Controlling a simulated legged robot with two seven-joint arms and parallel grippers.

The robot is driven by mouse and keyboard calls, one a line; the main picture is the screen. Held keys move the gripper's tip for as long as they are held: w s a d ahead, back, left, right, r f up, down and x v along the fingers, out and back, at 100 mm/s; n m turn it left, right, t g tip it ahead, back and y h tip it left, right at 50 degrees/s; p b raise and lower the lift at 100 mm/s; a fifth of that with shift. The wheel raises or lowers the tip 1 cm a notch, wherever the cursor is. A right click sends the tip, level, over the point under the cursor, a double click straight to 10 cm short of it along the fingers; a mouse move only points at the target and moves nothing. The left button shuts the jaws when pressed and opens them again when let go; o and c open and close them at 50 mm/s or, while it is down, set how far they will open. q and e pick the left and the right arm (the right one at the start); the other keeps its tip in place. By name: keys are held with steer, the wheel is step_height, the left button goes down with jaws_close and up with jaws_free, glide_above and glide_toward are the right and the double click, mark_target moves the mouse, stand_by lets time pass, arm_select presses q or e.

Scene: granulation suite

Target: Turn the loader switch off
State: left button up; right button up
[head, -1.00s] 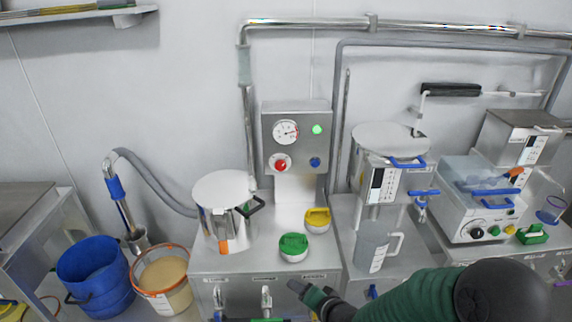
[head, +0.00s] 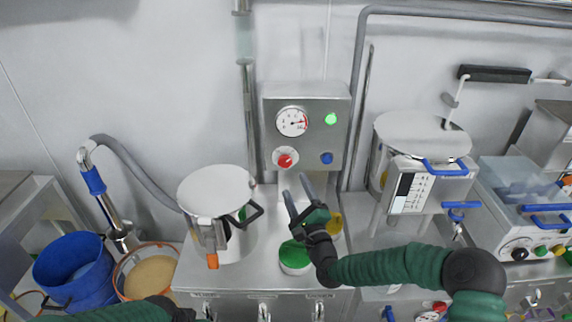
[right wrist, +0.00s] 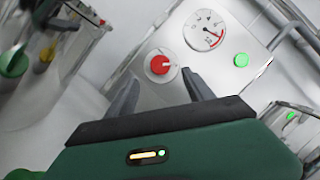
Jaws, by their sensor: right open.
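A steel control panel (head: 306,107) carries a red rotary knob (head: 285,159) on a pale round plate. I take this knob as the loader switch, but no label is readable. A round gauge (head: 292,121), a lit green lamp (head: 331,119) and a blue button (head: 326,158) share the panel. My right gripper (head: 297,188) is open and empty, its fingers pointing up just below the knob. In the right wrist view the knob (right wrist: 160,64) shows between and beyond the fingertips, apart from them. My left gripper (head: 172,306) is partly in view at the bottom edge; its jaws are unclear.
A lidded steel pot (head: 220,195) stands left of the panel. Green (head: 295,255) and yellow (head: 335,223) lidded tubs sit on the bench by my right gripper. A steel hopper (head: 420,140) stands right. Blue (head: 75,270) and beige-filled (head: 150,273) buckets are at lower left.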

mark_target(286, 164)
steer(key=x, duration=0.9)
steer(key=shift+w+d+f, duration=0.15)
steer(key=shift+w+d, duration=0.05)
steer(key=shift+w+a, duration=0.15)
steer(key=shift+w, duration=0.25)
steer(key=shift+s, duration=0.1)
jaws_close()
